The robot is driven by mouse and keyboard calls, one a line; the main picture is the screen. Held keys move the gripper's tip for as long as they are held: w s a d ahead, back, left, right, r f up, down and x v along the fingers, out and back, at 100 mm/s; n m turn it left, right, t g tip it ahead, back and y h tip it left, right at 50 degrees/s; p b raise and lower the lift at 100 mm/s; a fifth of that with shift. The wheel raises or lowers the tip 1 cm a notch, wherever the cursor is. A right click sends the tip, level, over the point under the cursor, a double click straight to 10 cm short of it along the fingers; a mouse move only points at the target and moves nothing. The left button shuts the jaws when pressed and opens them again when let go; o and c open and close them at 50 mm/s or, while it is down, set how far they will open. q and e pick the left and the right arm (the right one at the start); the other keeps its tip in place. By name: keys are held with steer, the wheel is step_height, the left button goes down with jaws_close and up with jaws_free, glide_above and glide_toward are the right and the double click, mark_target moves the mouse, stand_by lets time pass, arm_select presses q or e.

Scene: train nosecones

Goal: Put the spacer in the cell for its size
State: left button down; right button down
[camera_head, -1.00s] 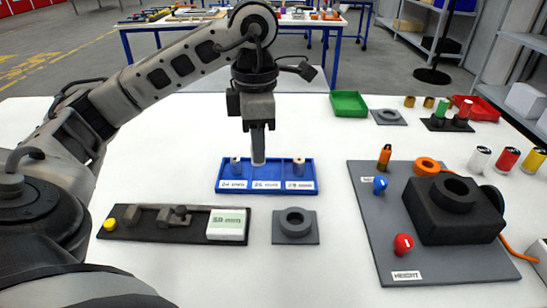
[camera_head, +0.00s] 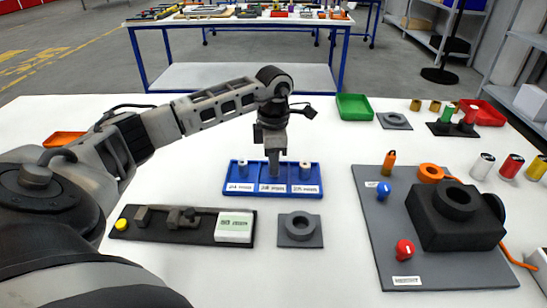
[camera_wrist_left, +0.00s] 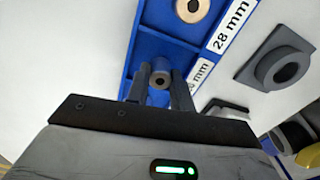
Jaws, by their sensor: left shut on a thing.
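My left gripper (camera_head: 276,174) points down over the middle cell of the blue tray (camera_head: 232,191). In the left wrist view its two fingers (camera_wrist_left: 161,88) are shut on a small grey spacer (camera_wrist_left: 160,78) with a dark centre hole. The spacer is low, within the middle cell's outline; I cannot tell whether it touches the floor. In the head view the fingers mostly hide it. The tray has three labelled cells. One spacer (camera_head: 241,169) stands in the left cell and another (camera_head: 305,169) in the right cell, labelled 28 mm in the wrist view (camera_wrist_left: 192,9).
In front are a dark gauge with a display (camera_head: 234,226) and a grey block with a ring (camera_head: 299,229). A grey board (camera_head: 400,265) with a black housing (camera_head: 455,228) stands to the right. A green bin (camera_head: 354,106) is behind. White table is clear between them.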

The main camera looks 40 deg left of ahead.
arm_select(q)
steer(key=shift+f, duration=0.1)
steer(key=shift+f, duration=0.15)
steer(key=c, duration=1.2)
jaws_free()
steer(key=shift+c, duration=0.2)
step_height(320, 180, up, 12)
steer(key=b, duration=0.1)
steer(key=shift+r, duration=0.25)
